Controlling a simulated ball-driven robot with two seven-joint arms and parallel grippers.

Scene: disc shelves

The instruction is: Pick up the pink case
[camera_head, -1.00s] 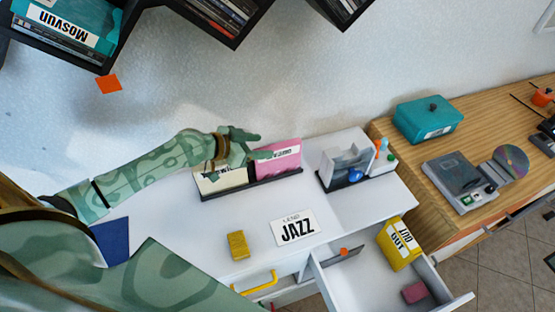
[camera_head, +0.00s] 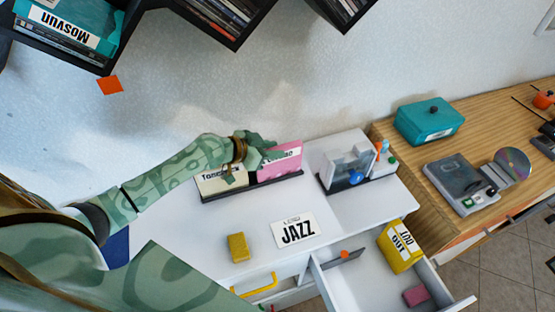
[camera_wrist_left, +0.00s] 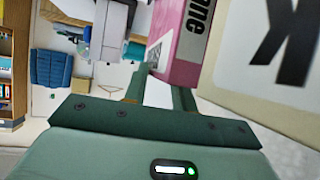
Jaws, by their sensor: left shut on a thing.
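The pink case (camera_head: 286,162) with a white label stands in a dark rack (camera_head: 276,183) on the white desk, right of a cream case (camera_head: 210,184). My left gripper (camera_head: 262,153) is at the pink case's upper left part and is shut on it. In the left wrist view the fingers (camera_wrist_left: 160,88) reach to the pink case (camera_wrist_left: 181,45), with the cream case (camera_wrist_left: 270,85) close on the right. The fingers hide part of the pink case. My right gripper is not in view.
A JAZZ card (camera_head: 296,230) and a yellow block (camera_head: 238,246) lie on the desk. A clear organizer (camera_head: 347,165) stands right of the rack. An open drawer (camera_head: 375,290) holds a yellow case (camera_head: 400,245). Dark shelves (camera_head: 225,25) hang above.

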